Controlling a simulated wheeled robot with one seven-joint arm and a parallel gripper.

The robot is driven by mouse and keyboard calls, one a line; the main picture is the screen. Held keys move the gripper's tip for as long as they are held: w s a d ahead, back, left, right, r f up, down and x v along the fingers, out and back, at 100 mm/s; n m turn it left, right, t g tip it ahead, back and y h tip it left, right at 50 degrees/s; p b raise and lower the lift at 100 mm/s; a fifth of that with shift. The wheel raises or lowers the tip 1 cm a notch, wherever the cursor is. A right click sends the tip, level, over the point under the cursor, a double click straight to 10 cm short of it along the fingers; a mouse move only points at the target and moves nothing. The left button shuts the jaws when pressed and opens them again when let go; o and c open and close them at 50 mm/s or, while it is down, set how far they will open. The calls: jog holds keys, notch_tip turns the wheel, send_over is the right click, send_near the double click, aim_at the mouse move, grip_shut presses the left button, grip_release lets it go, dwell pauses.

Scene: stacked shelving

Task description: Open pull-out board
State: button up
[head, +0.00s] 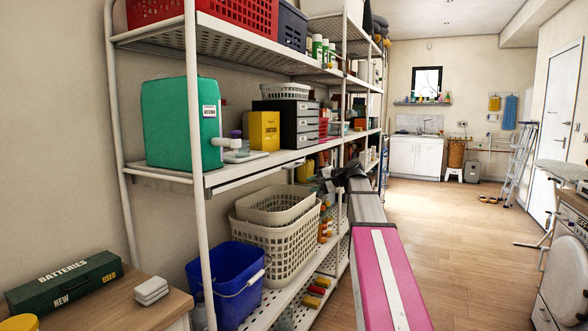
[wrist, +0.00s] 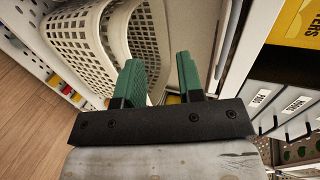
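The pull-out board (head: 258,176) appears as a thin pale strip tucked under the front edge of the middle shelf in the head view. It looks pushed in, close to flush with the shelf. In the wrist view a pale flat panel (wrist: 190,28) lies beyond the fingers; I cannot tell whether it is the board or the shelf. My gripper (head: 326,180) is at the right of the strip, at about its height, partly hidden by my arm. In the wrist view its two green fingers (wrist: 161,82) are apart with nothing between them.
Cream baskets (head: 275,235) and a blue bucket (head: 225,283) stand on the shelf below. A green canister (head: 180,122), a yellow box (head: 263,131) and dark drawers (head: 290,125) stand on the middle shelf. A white post (head: 194,150) rises at the left.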

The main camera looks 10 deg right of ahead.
jog(key=t+y, duration=0.1)
send_near(296, 166)
jog(key=x, duration=1)
jog(key=shift+a+f, duration=0.1)
jog(key=shift+a, duration=0.25)
jog(key=shift+s, duration=0.1)
grip_shut()
